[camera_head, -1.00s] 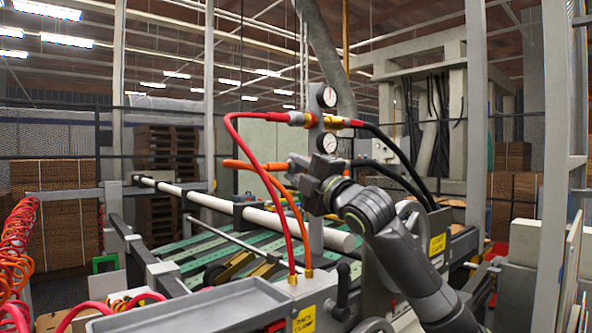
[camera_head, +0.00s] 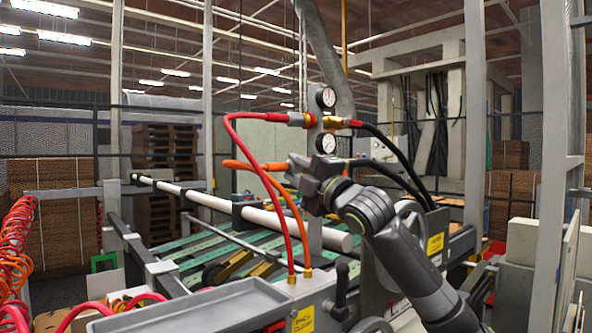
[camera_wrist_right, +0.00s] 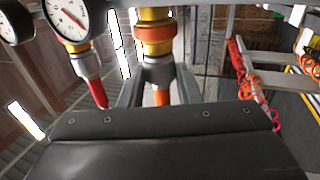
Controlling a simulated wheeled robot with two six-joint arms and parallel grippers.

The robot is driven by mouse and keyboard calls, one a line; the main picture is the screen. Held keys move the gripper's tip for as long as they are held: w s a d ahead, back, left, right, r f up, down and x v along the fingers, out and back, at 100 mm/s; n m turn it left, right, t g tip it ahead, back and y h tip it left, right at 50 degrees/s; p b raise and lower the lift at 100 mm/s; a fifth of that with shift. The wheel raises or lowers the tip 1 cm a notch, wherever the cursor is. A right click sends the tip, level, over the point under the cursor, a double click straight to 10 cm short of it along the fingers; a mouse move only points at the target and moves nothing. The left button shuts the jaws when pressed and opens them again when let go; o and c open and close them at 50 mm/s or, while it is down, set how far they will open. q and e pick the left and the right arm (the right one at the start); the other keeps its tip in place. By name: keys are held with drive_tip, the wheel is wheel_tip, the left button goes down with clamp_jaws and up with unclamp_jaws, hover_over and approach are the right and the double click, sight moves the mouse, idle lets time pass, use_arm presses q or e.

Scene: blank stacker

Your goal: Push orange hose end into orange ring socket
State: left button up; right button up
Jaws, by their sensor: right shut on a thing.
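The orange hose (camera_head: 277,190) rises from the machine block and bends over to the orange fitting at the gauge post. In the right wrist view its end, a silver ferrule (camera_wrist_right: 158,73) with orange hose (camera_wrist_right: 161,97) below, lies between my right gripper's fingers (camera_wrist_right: 160,90). The orange ring socket (camera_wrist_right: 154,38) is directly above the ferrule, in line with it and seemingly touching; I cannot tell how deep the end sits. In the head view my right gripper (camera_head: 303,176) is at the post, shut on the hose end, partly hiding the socket. My left gripper is not in view.
A red hose (camera_head: 250,155) joins a neighbouring fitting above and passes close by. Two round gauges (camera_head: 326,97) top the grey post (camera_head: 315,236). Black hoses (camera_head: 395,150) leave to the right. A grey tray (camera_head: 195,306) is in front, with coiled red hoses (camera_head: 18,235) at left.

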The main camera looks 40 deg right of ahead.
drive_tip(key=o, duration=0.7)
drive_tip(key=shift+d, duration=0.2)
drive_tip(key=shift+a, duration=0.1)
drive_tip(key=shift+c, duration=1)
drive_tip(key=shift+s+f+b, duration=0.4)
drive_tip(key=shift+s+b, duration=0.1)
drive_tip(key=shift+b, duration=0.1)
drive_tip(key=b+v, duration=0.4)
drive_tip(key=shift+f, duration=0.15)
drive_tip(key=b+v, duration=0.5)
drive_tip(key=shift+f, duration=0.1)
